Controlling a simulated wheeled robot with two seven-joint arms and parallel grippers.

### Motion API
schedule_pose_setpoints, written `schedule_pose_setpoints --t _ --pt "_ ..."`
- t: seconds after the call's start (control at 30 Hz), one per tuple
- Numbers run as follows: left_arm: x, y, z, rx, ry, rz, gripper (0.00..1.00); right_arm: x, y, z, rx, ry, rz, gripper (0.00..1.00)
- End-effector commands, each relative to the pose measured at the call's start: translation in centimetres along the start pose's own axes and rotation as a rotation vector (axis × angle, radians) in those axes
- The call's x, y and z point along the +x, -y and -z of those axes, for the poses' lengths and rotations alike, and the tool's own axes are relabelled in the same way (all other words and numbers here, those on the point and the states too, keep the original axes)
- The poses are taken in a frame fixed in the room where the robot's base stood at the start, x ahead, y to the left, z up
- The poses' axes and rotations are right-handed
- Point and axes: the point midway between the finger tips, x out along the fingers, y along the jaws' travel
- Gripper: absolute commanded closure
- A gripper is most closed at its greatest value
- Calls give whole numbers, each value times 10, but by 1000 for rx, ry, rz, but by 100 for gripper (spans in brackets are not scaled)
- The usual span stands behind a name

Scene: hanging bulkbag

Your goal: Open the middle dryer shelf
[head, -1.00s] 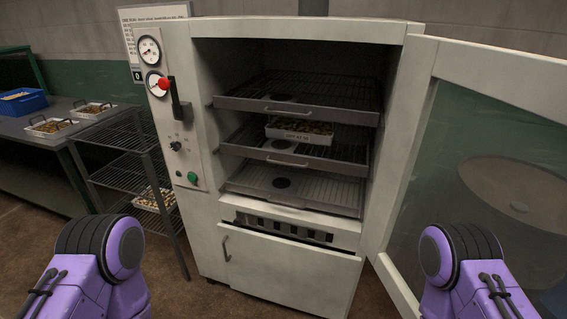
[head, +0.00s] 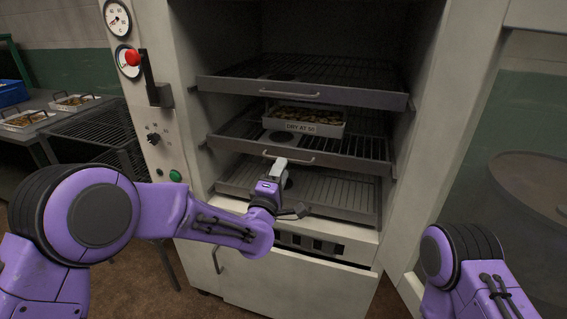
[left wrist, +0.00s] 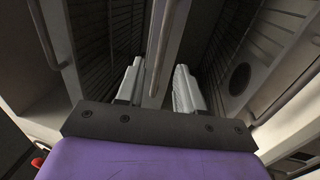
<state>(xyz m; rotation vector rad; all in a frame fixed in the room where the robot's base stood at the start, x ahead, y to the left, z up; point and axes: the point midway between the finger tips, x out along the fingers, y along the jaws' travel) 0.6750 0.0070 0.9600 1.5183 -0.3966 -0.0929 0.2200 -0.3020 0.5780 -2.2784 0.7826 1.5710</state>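The middle dryer shelf (head: 345,160) is a dark wire rack with a grey front and a curved bar handle (head: 300,161). It sits inside the open dryer and carries a white tray (head: 305,121) of dried pieces labelled "DRY AT 50". My left gripper (head: 280,167) is at the left end of this handle, just in front of the shelf. In the left wrist view its two pale fingers (left wrist: 158,88) stand apart, with the shelf front (left wrist: 158,50) running between them. Contact with the handle cannot be told. My right gripper is out of view.
The upper shelf (head: 375,98) and lower shelf (head: 340,193) are in the dryer, above and below. The dryer door (head: 450,110) stands open at the right. A control panel with a red knob (head: 132,57) is at the left. A side table (head: 60,120) holds trays.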

Motion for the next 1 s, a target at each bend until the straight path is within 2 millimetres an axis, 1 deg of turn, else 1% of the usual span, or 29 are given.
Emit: schedule_pose_setpoints --t 0.03,0.1,0.2,0.47,0.57,0.6,1.0 --pt "9 -1 0 0 0 -1 63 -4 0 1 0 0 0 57" --pt "18 0 0 1 0 1 63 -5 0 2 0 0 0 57" --pt "26 0 0 1 0 1 63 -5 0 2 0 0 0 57" --pt "28 1 0 1 0 3 63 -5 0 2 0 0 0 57" --pt "28 1 0 1 -1 2 92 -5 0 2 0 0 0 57" --pt "28 1 0 2 -1 2 100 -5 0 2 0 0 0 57" --pt "28 1 0 2 -1 2 100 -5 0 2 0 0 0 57"
